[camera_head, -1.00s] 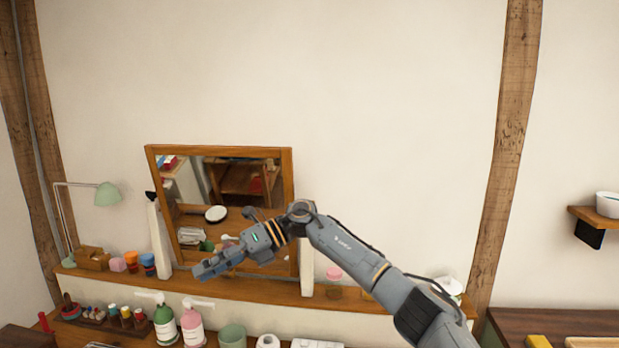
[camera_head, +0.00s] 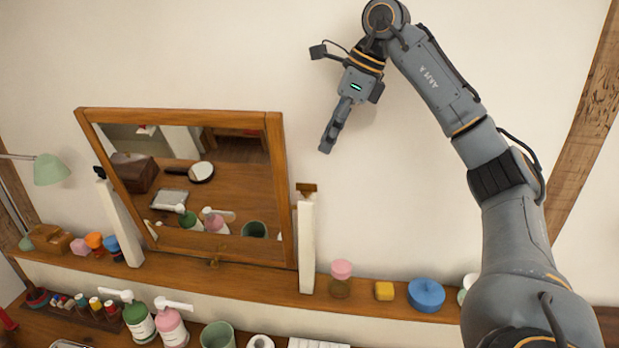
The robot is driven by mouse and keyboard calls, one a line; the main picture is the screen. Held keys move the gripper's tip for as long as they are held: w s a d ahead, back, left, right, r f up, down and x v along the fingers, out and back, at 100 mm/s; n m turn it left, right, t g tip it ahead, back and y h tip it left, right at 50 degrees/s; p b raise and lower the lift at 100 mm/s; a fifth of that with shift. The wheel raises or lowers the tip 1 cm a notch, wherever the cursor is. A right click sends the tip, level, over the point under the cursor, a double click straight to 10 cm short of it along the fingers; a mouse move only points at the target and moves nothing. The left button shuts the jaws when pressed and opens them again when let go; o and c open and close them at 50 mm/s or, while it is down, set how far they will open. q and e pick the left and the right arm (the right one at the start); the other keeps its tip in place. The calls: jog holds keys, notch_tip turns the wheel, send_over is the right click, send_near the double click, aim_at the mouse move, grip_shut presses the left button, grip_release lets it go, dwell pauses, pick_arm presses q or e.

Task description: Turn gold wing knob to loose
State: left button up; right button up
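The gold wing knob (camera_head: 306,188) sits on top of the white post (camera_head: 306,245) at the right side of the tilted, wood-framed mirror (camera_head: 277,190). It looks brownish gold, with its wing lying roughly level. My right gripper (camera_head: 327,148) points down from above, a little up and to the right of the knob in the picture, and apart from it. Its fingers show edge-on, so I cannot tell whether they are open or shut. Nothing shows between them. My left gripper is not in view.
A black knob (camera_head: 98,172) tops the left post (camera_head: 120,225). On the shelf right of the mirror stand a pink-lidded jar (camera_head: 340,279), a yellow block (camera_head: 384,291) and a blue round box (camera_head: 426,295). Pump bottles (camera_head: 171,327) stand below. The wall around my gripper is clear.

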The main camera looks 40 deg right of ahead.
aim_at(309, 184)
jog(key=p+x, duration=0.1)
jog(key=x, duration=0.8)
jog(key=shift+w+f, duration=0.2)
jog(key=shift+f, duration=0.05)
jog(key=shift+w+a+f, duration=0.15)
jog(key=shift+a+f, duration=0.05)
jog(key=shift+f, duration=0.25)
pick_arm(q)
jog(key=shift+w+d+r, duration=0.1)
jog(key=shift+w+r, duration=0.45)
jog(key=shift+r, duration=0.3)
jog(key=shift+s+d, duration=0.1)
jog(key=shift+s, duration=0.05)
pick_arm(e)
grip_shut()
